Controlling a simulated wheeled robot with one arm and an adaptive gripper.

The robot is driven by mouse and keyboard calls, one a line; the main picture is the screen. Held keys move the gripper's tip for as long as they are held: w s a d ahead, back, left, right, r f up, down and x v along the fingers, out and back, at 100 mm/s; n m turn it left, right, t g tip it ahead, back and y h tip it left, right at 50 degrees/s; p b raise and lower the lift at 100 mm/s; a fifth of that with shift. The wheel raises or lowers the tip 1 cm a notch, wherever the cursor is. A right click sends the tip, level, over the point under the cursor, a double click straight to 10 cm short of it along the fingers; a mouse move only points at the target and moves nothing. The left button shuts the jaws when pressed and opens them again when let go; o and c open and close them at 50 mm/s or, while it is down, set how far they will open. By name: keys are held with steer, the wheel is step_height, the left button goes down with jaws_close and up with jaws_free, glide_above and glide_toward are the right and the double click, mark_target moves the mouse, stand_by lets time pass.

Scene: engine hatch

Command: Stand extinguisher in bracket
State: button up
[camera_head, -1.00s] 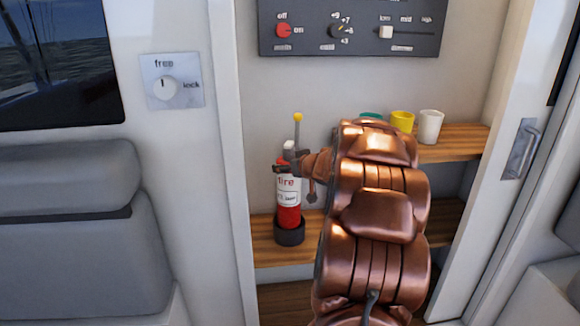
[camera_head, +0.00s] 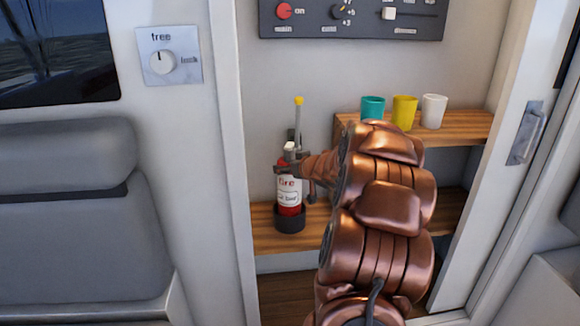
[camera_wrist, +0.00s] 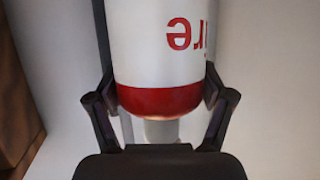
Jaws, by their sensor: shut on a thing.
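The red fire extinguisher (camera_head: 289,192) with a white label stands upright in the head view, its lower end within the dark ring-like bracket (camera_head: 289,219) on the lower wooden shelf. How deep it sits in the bracket cannot be told. My gripper (camera_head: 291,168) is shut on the extinguisher near its top, reaching in from the right. In the wrist view the extinguisher (camera_wrist: 160,50) shows large between the two dark fingers, its lettering upside down. The bracket is not clear in the wrist view.
A thin lever with a yellow tip (camera_head: 299,101) stands upright behind the extinguisher. Teal (camera_head: 373,106), yellow (camera_head: 404,112) and white (camera_head: 433,111) cups stand on the upper shelf (camera_head: 465,127) to the right. A switch panel (camera_head: 350,18) hangs above. The left shelf area (camera_head: 263,237) is bare.

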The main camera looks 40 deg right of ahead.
steer(key=shift+r, duration=0.1)
steer(key=o, duration=1.7)
steer(key=p+v, duration=0.2)
steer(key=v, duration=1)
steer(key=shift+p, duration=0.35)
